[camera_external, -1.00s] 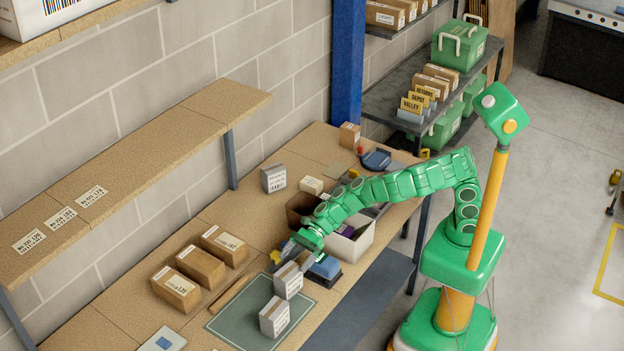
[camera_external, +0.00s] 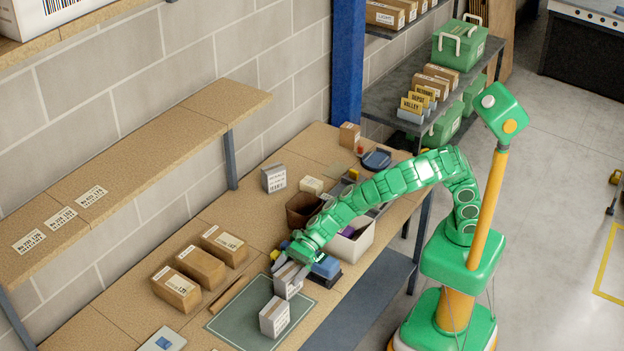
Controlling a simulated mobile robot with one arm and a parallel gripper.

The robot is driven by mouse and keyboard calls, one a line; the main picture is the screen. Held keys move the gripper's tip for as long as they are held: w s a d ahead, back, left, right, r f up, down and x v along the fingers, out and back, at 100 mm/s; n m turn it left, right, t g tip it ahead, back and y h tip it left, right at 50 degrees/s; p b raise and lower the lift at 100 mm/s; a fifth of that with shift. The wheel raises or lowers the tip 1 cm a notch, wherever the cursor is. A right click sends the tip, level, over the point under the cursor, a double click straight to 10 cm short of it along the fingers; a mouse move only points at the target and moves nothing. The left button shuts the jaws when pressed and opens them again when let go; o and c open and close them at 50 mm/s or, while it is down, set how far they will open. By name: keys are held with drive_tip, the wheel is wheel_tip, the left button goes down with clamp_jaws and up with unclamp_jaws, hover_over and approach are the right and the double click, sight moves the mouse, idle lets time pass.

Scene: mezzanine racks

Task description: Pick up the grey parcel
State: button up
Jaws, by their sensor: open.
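A grey parcel (camera_external: 288,285) with a white label stands at the back right corner of a green mat (camera_external: 232,318). A second grey parcel (camera_external: 274,318) stands on the mat nearer the front. A third grey parcel (camera_external: 274,179) stands further back on the bench near the wall. My gripper (camera_external: 290,268) is open, low over the parcel at the mat's back corner. Its fingers overlap that parcel's top in the picture. I cannot tell whether they touch it.
Several brown boxes (camera_external: 198,267) stand left of the mat. A blue item (camera_external: 325,268) is close to my gripper's right. A pale bin (camera_external: 350,245) and a brown container (camera_external: 302,208) stand behind, near my arm. A shelf (camera_external: 140,155) overhangs the bench's wall side.

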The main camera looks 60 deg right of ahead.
drive_tip(key=c, duration=1.3)
drive_tip(key=shift+r, duration=5)
